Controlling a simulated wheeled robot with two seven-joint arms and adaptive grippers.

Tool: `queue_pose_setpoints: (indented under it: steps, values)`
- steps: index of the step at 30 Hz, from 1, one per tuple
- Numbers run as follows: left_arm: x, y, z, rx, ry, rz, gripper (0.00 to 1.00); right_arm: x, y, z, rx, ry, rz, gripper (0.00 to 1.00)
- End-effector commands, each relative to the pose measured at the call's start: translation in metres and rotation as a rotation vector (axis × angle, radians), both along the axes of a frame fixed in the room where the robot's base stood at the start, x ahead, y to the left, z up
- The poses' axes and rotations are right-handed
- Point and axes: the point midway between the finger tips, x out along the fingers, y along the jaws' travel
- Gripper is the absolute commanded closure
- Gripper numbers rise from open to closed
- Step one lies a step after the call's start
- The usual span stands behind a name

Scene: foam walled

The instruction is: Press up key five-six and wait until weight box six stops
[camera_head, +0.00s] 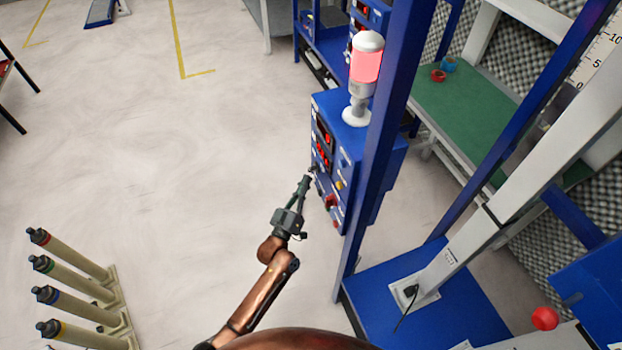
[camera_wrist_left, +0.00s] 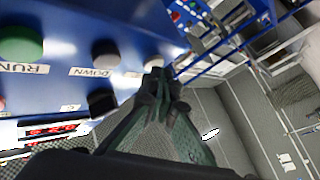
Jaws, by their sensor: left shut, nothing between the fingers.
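A blue control box (camera_head: 382,138) with red digital displays, buttons and a red-lit lamp (camera_head: 367,66) on top stands mid-right in the head view. My left gripper (camera_head: 309,178) is shut and empty, its tip at or very near the button face. In the left wrist view, the fingertips (camera_wrist_left: 160,82) are close to a pale button (camera_wrist_left: 155,64), partly hidden by them; I cannot tell if they touch. Beside it are a grey button (camera_wrist_left: 105,53) labelled DOWN, a green button (camera_wrist_left: 20,43) labelled RUN and a black one (camera_wrist_left: 102,102). I cannot identify weight box six. My right gripper is not in view.
A blue upright post (camera_head: 378,150) stands right beside the control box. A blue base (camera_head: 460,305) with a pale slanted column is at the lower right. Several capped cylinders (camera_head: 75,252) stand at the lower left. The floor (camera_head: 180,150) left of the box is clear.

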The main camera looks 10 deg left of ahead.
Motion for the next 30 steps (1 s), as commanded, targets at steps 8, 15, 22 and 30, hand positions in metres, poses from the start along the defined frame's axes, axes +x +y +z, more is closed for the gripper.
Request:
queue_pose_setpoints:
  steps: [8, 15, 22, 30]
  values:
    - [-0.007, 0.009, 0.001, 0.001, -0.001, -0.001, 1.0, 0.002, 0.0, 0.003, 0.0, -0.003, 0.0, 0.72]
    - [-0.01, 0.014, 0.001, 0.0, -0.001, -0.001, 1.0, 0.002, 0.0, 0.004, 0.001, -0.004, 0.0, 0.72]
    - [-0.011, 0.015, 0.0, 0.0, 0.0, 0.0, 1.0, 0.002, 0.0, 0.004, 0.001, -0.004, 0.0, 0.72]
    - [-0.02, 0.03, 0.001, 0.002, 0.0, 0.0, 1.0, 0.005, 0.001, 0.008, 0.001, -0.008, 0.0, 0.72]
